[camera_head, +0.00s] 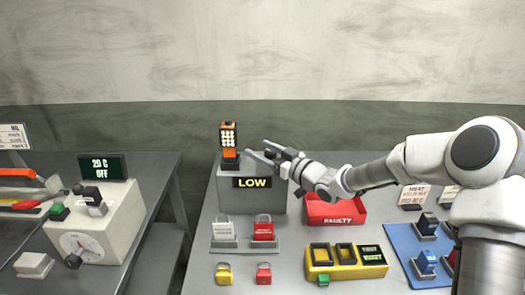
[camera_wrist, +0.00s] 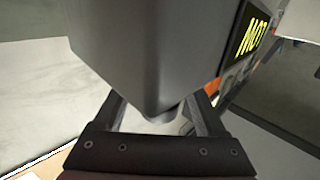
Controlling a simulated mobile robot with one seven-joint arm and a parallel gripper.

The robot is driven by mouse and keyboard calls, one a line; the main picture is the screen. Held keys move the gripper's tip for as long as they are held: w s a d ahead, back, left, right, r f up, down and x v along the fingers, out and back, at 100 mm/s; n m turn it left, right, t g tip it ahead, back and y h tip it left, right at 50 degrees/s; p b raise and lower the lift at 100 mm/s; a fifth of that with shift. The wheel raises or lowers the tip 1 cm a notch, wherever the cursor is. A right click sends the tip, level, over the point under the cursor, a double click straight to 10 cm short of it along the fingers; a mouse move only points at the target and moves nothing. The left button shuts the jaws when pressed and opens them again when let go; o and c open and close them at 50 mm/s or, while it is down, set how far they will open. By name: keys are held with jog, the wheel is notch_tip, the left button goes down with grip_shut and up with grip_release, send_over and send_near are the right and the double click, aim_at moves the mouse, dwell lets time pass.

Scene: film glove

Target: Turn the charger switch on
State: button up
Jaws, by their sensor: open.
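The charger (camera_head: 251,199) is a grey box on the table with a black display reading LOW in yellow. An orange and black lamp-like device (camera_head: 228,140) with lit cells stands upright on its top left. My gripper (camera_head: 263,150) is open at the top right of the box, fingers pointing left. A small dark part shows by the fingers; I cannot tell whether it is the switch. In the wrist view the box (camera_wrist: 150,50) fills the upper middle, and its rounded lower end lies by the open fingers (camera_wrist: 160,112). Contact cannot be told.
A red FAULTY tray (camera_head: 322,221) stands right of the charger, under my arm. In front are padlocks on a stand (camera_head: 246,247) and a yellow slotted unit (camera_head: 345,272). A blue mat (camera_head: 400,240) with blocks lies right. A separate left table holds a 20 C OFF unit (camera_head: 112,216).

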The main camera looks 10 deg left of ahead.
grip_shut()
dwell(0.3)
